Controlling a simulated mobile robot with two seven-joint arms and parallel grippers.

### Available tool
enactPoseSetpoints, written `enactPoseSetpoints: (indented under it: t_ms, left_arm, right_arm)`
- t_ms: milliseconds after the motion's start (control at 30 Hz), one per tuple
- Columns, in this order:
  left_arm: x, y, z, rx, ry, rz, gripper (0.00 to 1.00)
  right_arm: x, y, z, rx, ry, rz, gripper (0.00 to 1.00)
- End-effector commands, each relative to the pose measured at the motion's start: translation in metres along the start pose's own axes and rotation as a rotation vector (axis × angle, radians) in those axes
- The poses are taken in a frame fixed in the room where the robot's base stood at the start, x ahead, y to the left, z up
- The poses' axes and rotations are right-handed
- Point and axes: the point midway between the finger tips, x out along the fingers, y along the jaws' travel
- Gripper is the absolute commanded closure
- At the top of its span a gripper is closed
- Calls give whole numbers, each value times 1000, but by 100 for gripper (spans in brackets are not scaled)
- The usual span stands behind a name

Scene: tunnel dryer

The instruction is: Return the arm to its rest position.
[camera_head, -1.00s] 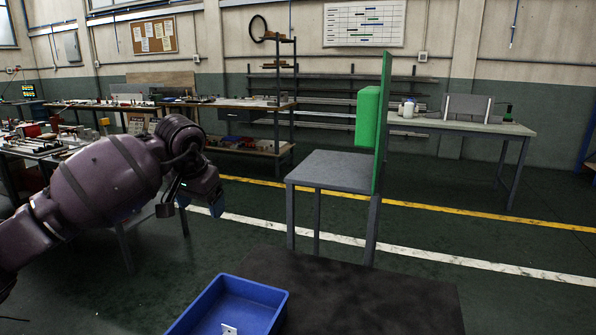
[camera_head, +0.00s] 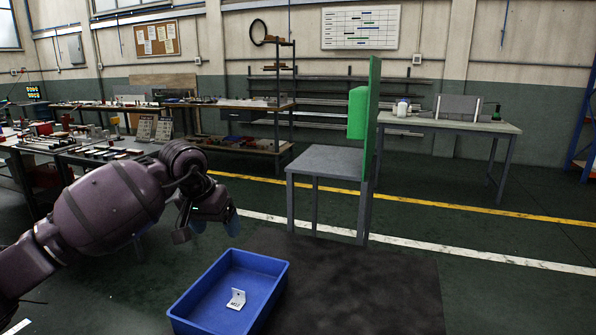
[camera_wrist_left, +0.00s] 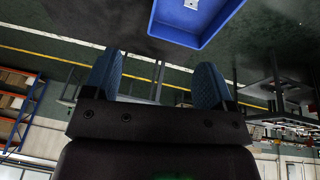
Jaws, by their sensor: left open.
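My left arm comes in from the left in the head view, bent, with its left gripper (camera_head: 214,222) hanging above the floor, left of and beyond the blue bin. In the left wrist view the two blue fingertips of the left gripper (camera_wrist_left: 158,85) stand wide apart with nothing between them. The blue bin (camera_head: 272,295) holds a small white angled part (camera_head: 237,299) with a printed label. The bin also shows upside down at the top of the left wrist view (camera_wrist_left: 207,38). My right gripper is in neither view.
A grey table (camera_head: 330,163) with an upright green panel (camera_head: 372,120) and green block (camera_head: 357,113) stands ahead. A long workbench (camera_head: 60,148) with many small parts is at the left. A light table (camera_head: 450,124) stands at the back right. The dark mat (camera_head: 370,285) is bare right of the bin.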

Motion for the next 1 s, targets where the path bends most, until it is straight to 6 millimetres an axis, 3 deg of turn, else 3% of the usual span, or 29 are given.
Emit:
enactPoseSetpoints:
  t_ms: [33,167,300,433,600,800,1000]
  left_arm:
    - [28,10,14,-41,-27,66,22]
    - [73,43,46,-187,-79,260,22]
    - [119,88,93,-440,-193,531,22]
    - [143,125,135,-729,-344,773,22]
    - [155,156,178,-1147,-595,1052,22]
    - [159,163,216,-1678,-965,1320,22]
    - [167,140,250,-2215,-1410,1526,22]
  right_arm:
    - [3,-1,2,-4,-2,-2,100]
    - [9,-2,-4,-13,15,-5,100]
    - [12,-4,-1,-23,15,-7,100]
    - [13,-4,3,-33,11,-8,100]
    - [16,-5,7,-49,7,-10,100]
    - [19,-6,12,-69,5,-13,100]
    - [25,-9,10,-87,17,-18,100]
